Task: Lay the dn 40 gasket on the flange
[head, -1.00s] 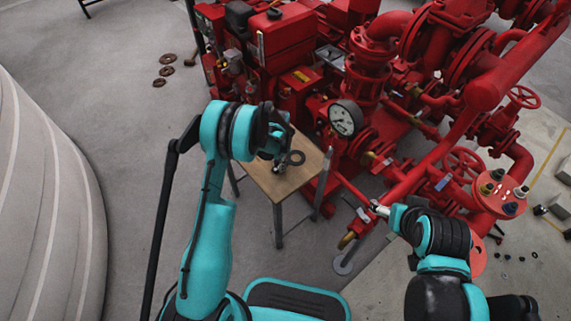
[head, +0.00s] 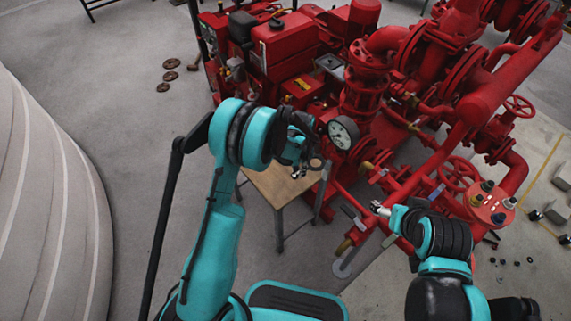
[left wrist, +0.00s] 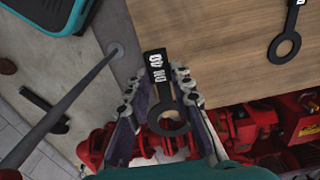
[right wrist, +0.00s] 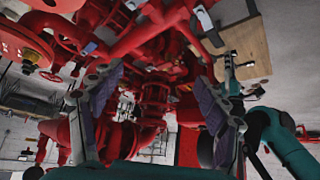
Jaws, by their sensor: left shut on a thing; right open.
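The black DN 40 gasket (left wrist: 157,85), a ring with a flat labelled tab, is gripped between the fingers of my left gripper (left wrist: 155,92). In the head view the left gripper (head: 306,158) is over the table's far right part, with the dark gasket ring (head: 316,164) showing at its tip. My right gripper (right wrist: 157,80) is open and empty. In the head view the right gripper (head: 378,208) is right of the table, in front of the red pipework. Several flanges show on the pipework; I cannot tell which is the task's flange.
A small wooden table (head: 268,187) stands left of the red pumpset (head: 365,95). A second black tabbed gasket (left wrist: 285,45) lies on it. A pressure gauge (head: 343,133) is close to my left gripper. A round red plate (head: 492,206) with several knobs is at right.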

